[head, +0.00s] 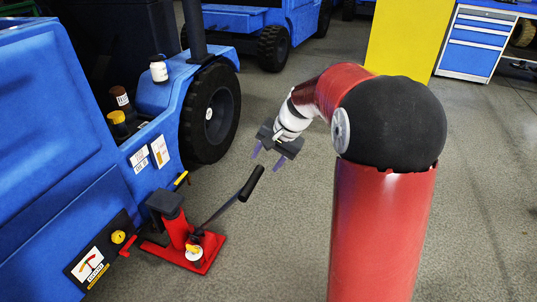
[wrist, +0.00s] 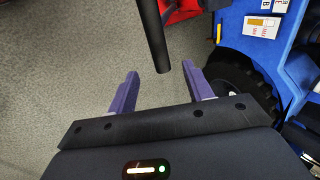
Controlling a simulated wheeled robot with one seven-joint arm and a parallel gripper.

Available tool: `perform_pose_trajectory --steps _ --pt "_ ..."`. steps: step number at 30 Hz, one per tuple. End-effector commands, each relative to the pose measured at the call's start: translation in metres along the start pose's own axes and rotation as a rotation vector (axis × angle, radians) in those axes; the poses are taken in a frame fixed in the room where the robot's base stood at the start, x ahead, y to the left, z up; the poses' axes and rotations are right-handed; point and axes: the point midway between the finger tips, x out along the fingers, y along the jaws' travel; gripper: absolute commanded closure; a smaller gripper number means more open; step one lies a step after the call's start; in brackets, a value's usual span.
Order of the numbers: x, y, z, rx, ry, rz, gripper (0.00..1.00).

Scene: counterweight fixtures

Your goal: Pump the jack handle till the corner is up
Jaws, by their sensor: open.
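The red jack (head: 186,236) stands on its red base plate on the floor, against the side of the blue vehicle (head: 50,110). Its handle (head: 238,197) slants up to the right and ends in a black grip. My gripper (head: 267,161) is open and empty, above and right of the grip's end, apart from it. In the wrist view, the black handle (wrist: 153,30) comes down from the top edge, its end showing between the two purple fingers (wrist: 159,88). Whether the fingers are level with it in depth is hard to tell. The jack's red body shows only partly there.
A black wheel (head: 211,113) of the vehicle is behind the jack. A panel with a yellow knob (head: 118,237) is left of the jack. The grey floor between jack and my arm is clear.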

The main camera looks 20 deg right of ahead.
Motion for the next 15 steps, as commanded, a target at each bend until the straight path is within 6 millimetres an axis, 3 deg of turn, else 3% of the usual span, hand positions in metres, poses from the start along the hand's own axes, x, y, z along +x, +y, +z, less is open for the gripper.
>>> perform_pose_trajectory --steps 15 --pt "0.061 0.002 0.001 -0.003 -0.002 0.001 0.49"
